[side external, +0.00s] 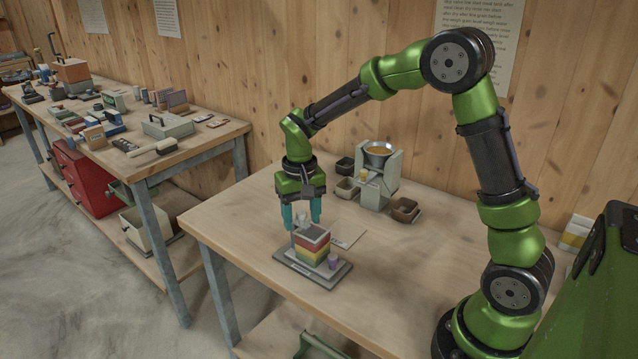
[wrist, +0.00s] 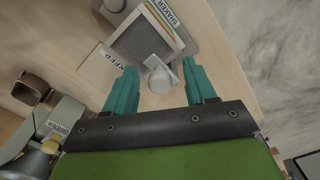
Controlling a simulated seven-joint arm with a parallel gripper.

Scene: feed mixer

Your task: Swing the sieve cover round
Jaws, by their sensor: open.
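The sieve shaker (side external: 312,250) stands on a grey base plate, with red, yellow and green layers. Its dark grey square cover (side external: 316,233) lies on top. The cover also shows in the wrist view (wrist: 140,40), beside a label reading SHAKER. A pale grey rounded handle (wrist: 160,80) sticks out from the cover's near edge in the wrist view. My gripper (side external: 301,224) has teal fingers pointing down at the shaker's back left. In the wrist view my gripper (wrist: 160,68) is open, with the handle between the fingers in the picture; contact cannot be told.
A small purple cup (side external: 332,261) stands on the base plate near the shaker's front right. A paper card (side external: 348,238) lies behind it. A grey machine with a bowl (side external: 378,165) and small brown bins (side external: 405,210) stand farther back. The table's front right is clear.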

